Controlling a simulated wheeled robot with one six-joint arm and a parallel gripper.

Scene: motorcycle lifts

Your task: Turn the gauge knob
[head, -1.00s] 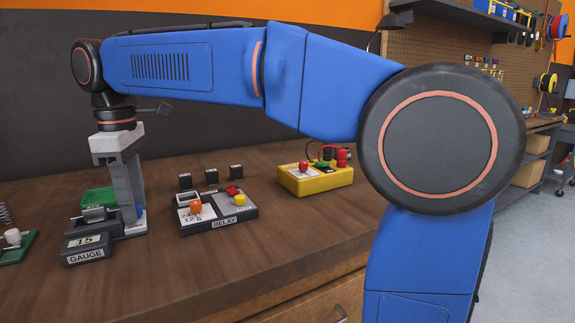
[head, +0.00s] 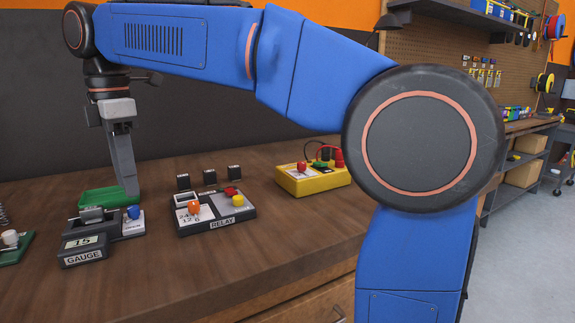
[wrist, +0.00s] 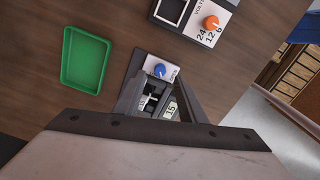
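The gauge (head: 84,251) is a dark unit on the bench with a display reading 15. Its blue knob (head: 133,212) sits on a white plate marked OPEN, right of a small grey lever part (head: 92,214). In the wrist view the blue knob (wrist: 160,70) lies just beyond the fingertips, and the display (wrist: 171,110) shows between the fingers. My gripper (head: 131,192) points down behind the knob in the head view, apart from it. In the wrist view my gripper (wrist: 158,82) has its fingers spread with nothing between them. The knob's exact angle is too small to tell.
A green tray (head: 100,197) lies behind the gauge. The relay box (head: 222,223) with orange, red and yellow knobs stands to its right. A yellow box (head: 313,180) stands farther right. A green board (head: 14,247) is at the left edge. The bench front is clear.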

